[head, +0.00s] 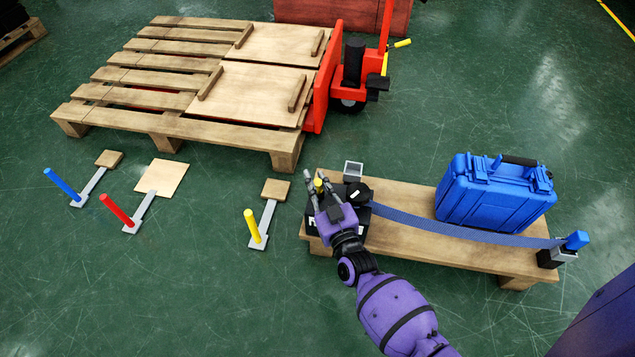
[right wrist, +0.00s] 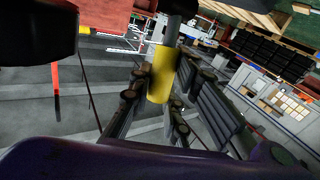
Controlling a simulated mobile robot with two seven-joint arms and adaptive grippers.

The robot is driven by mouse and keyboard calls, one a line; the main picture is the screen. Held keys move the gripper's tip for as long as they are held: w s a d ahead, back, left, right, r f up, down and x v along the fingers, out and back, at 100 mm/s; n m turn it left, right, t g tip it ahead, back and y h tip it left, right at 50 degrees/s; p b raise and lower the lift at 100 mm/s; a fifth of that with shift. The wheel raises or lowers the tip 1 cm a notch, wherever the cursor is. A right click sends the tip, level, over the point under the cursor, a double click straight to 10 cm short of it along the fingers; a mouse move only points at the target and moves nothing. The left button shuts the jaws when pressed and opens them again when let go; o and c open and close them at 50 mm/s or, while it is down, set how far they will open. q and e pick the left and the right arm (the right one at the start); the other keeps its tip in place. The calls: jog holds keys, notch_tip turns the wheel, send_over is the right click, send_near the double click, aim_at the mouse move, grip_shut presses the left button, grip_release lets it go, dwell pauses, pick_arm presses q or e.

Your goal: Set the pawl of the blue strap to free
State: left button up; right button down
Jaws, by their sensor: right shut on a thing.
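The blue strap (head: 455,228) runs along the low wooden table, in front of the blue case, from a black ratchet unit (head: 357,192) at the left end to a black anchor block (head: 556,257) with a blue top at the right end. My right gripper (head: 319,184) is over the ratchet unit and shut on a yellow knob (head: 319,185). In the right wrist view the yellow knob (right wrist: 162,75) is a cylinder between the fingers. My arm and gripper cover part of the unit, and the pawl's setting cannot be made out. My left gripper is not in view.
A blue case (head: 494,195) stands on the wooden table (head: 420,245). A small grey open box (head: 353,170) is behind the ratchet unit. Blue, red and yellow floor levers (head: 256,228) stand left. A pallet (head: 165,126) and red pallet jack (head: 329,75) are behind.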

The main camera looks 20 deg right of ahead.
jog(key=t+b, duration=0.1)
jog(key=s+f+n+b, duration=0.1)
jog(key=b, duration=0.1)
jog(key=shift+s+a+f+t, duration=0.1)
jog(key=shift+a+t, duration=0.2)
jog(key=shift+t, duration=0.1)
jog(key=shift+s+a+n+t+b, duration=0.2)
jog(key=shift+n+t+b, duration=0.15)
jog(key=shift+b, duration=0.25)
jog(key=shift+r, duration=0.2)
jog(key=c, duration=1.8)
grip_release()
jog(key=shift+o, duration=0.9)
jog(key=shift+s, duration=0.2)
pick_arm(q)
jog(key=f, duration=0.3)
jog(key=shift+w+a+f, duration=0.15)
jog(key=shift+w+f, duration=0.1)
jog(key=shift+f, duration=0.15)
pick_arm(e)
jog(key=v, duration=0.7)
